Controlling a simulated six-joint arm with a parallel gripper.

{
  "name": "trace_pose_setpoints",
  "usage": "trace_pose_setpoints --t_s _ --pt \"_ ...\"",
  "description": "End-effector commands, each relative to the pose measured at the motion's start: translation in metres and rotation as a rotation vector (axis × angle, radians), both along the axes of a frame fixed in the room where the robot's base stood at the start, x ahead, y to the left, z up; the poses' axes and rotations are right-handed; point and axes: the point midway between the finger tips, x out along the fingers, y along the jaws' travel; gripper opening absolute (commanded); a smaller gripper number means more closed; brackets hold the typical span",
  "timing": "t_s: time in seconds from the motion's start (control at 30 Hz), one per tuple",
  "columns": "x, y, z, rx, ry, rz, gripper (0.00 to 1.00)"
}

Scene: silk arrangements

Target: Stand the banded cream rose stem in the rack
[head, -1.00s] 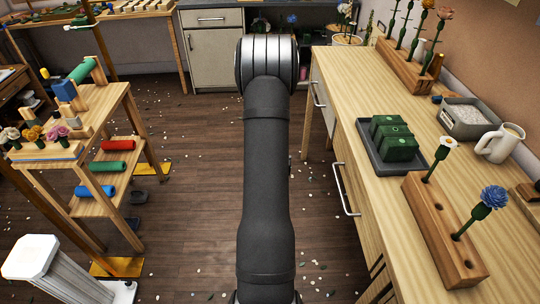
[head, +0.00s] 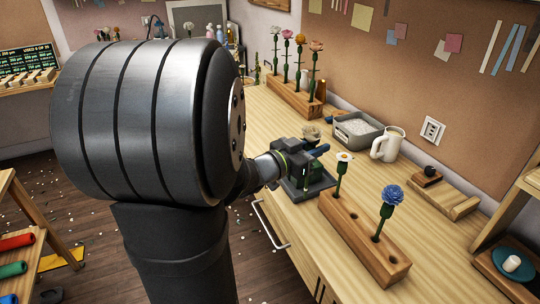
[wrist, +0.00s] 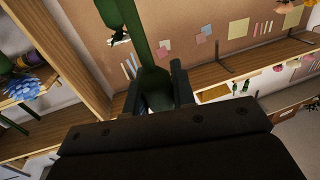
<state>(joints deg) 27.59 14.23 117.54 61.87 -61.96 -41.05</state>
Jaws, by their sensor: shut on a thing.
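My gripper (head: 312,156) is over the dark tray area of the bench, left of the front wooden rack (head: 352,226). In the wrist view its two fingers (wrist: 157,92) are shut around a thick green stem (wrist: 153,80). In the head view a cream rose head (head: 311,132) shows just above the gripper; bands on its stem cannot be made out. The front rack holds a white daisy stem (head: 341,172) and a blue flower stem (head: 386,208), both upright, with open holes between and beside them. The held stem's lower end is hidden.
A rear wooden rack (head: 292,98) holds several upright flowers. A grey tub of pale grains (head: 357,131), a white mug (head: 388,146) and a small wooden stand (head: 452,207) are on the bench. The dark tray with green blocks (head: 300,190) is partly covered by my gripper.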

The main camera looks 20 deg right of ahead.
Motion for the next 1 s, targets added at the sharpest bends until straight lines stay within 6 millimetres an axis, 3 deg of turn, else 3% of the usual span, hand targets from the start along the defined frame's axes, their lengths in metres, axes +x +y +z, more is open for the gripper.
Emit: trace_pose_setpoints --t_s 0.03,0.1,0.23,0.4,0.67,1.0 --pt "-0.020 -0.014 0.012 -0.002 -0.007 -0.066 0.00" --pt "-0.043 -0.035 0.024 -0.001 -0.005 -0.151 0.00" --pt "-0.076 -0.065 0.042 -0.001 -0.005 -0.276 0.00" --pt "-0.106 -0.087 0.058 -0.001 -0.001 -0.371 0.00" --pt "-0.117 -0.095 0.059 0.000 0.001 -0.406 0.00" --pt "-0.116 -0.094 0.037 0.000 0.003 -0.404 0.00"
